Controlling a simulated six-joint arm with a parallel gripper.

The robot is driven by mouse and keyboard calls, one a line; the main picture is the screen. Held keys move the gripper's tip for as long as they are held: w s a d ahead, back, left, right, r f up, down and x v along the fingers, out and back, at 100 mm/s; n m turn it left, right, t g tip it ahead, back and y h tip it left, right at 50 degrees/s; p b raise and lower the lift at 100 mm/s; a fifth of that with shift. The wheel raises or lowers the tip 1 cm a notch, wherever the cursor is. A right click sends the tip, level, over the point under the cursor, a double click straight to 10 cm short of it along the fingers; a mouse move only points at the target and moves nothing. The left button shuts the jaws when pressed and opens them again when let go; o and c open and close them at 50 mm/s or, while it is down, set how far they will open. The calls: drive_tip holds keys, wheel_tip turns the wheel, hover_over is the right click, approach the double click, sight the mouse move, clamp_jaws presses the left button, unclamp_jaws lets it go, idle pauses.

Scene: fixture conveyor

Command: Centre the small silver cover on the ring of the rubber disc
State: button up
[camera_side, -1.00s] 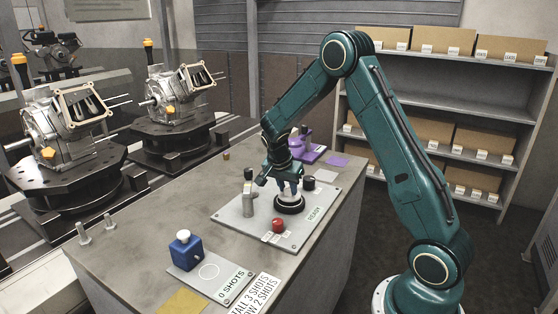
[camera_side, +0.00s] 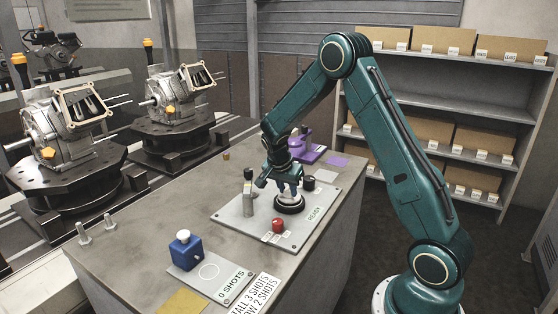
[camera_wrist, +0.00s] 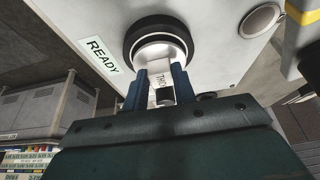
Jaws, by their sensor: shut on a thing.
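The rubber disc (camera_side: 289,208) is a black ring on the grey READY plate. It also shows in the wrist view (camera_wrist: 133,38), with a pale silver surface inside its ring. My gripper (camera_side: 289,190) points down over the disc. In the wrist view my blue fingers (camera_wrist: 160,84) are shut on a small silver piece, which I take to be the silver cover (camera_wrist: 158,54). The cover is at the ring opening, with its far edge inside the black rim. My fingers hide part of it, so I cannot tell whether it touches or is exactly centred.
On the plate (camera_side: 240,224) stand a red button (camera_side: 278,225), a grey upright post (camera_side: 248,201) and a dark knob (camera_side: 309,184). A purple device (camera_side: 304,141) is behind. A blue block (camera_side: 186,251) stands at the front left. The bench's left side is mostly clear.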

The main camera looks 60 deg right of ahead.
drive_tip(key=shift+f, duration=0.3)
drive_tip(key=o, duration=1.1)
drive_tip(key=v, duration=1.3)
drive_tip(key=shift+r, duration=0.35)
drive_tip(key=shift+a, duration=0.15)
